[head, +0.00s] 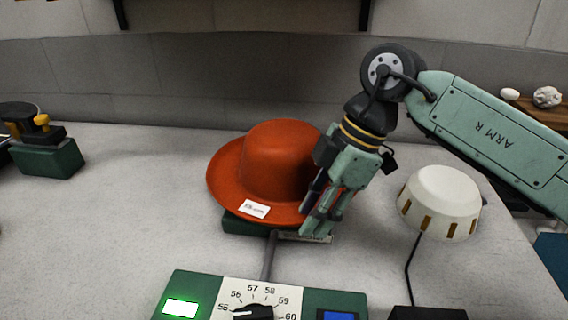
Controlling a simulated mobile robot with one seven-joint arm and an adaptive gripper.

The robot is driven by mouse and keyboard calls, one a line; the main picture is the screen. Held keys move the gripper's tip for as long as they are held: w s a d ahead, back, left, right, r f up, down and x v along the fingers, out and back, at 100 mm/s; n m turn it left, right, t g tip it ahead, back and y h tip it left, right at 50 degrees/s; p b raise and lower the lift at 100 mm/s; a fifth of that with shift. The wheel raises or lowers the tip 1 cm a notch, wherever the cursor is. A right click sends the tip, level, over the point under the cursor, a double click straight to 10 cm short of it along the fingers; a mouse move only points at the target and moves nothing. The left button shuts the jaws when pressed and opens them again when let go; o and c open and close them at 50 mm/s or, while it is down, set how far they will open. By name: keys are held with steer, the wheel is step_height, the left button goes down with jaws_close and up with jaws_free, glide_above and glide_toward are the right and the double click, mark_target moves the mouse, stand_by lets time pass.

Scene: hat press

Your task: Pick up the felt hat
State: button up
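The felt hat (268,160) is orange-red with a rounded crown and a wide brim, and a small white label lies on its front brim. It rests on a low dark green stand (246,224), mostly hidden under the brim. My gripper (318,226) points down at the right side of the hat, its fingers overlapping the right brim in the picture. A bit of red shows between the fingers. Whether they touch or pinch the brim cannot be made out. The right edge of the brim is hidden behind the gripper.
A green control box with a numbered dial (253,312) and a lit green screen stands in front, with a grey rod behind it. A cream domed piece with brown slots (440,200) stands right of the gripper. A green device (47,158) sits far left. The table between is clear.

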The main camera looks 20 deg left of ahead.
steer(key=shift+c, duration=0.5)
jaws_close()
step_height(320, 180, up, 10)
steer(key=b, duration=0.1)
stand_by(0.5)
steer(key=c, duration=0.6)
jaws_free()
jaws_close()
